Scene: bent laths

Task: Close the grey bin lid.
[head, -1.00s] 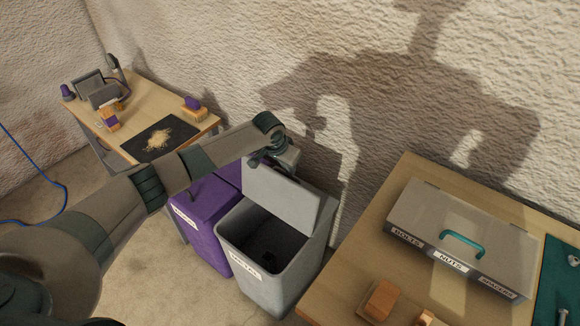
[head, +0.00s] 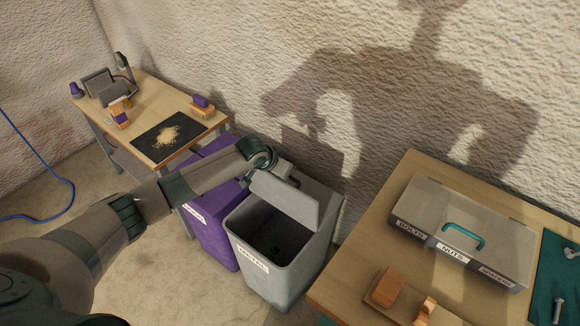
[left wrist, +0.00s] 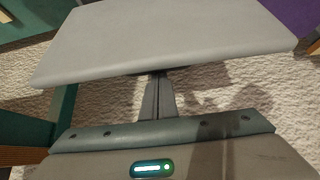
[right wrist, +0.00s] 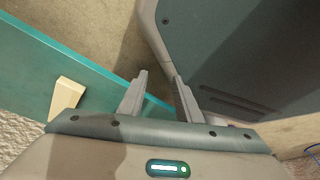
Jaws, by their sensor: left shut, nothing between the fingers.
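The grey bin (head: 290,282), labelled METAL, stands on the floor with its opening facing up. Its grey lid (head: 288,200) is partly open, tilted over the rear of the opening; the dark inside shows in front. My left gripper (head: 290,178) is behind the lid at its upper left edge, its fingertips partly hidden. In the left wrist view the shut, empty fingers (left wrist: 156,92) reach to the lid's panel (left wrist: 165,42); I cannot tell whether they touch. My right gripper (right wrist: 157,75) is open and empty, seen only in the right wrist view.
A purple bin (head: 212,232) stands left of the grey one. A workbench (head: 350,265) with a labelled case (head: 460,235) and wooden blocks (head: 388,288) is close on the right. Another table (head: 150,100) stands at the back left. The textured wall rises behind the bins.

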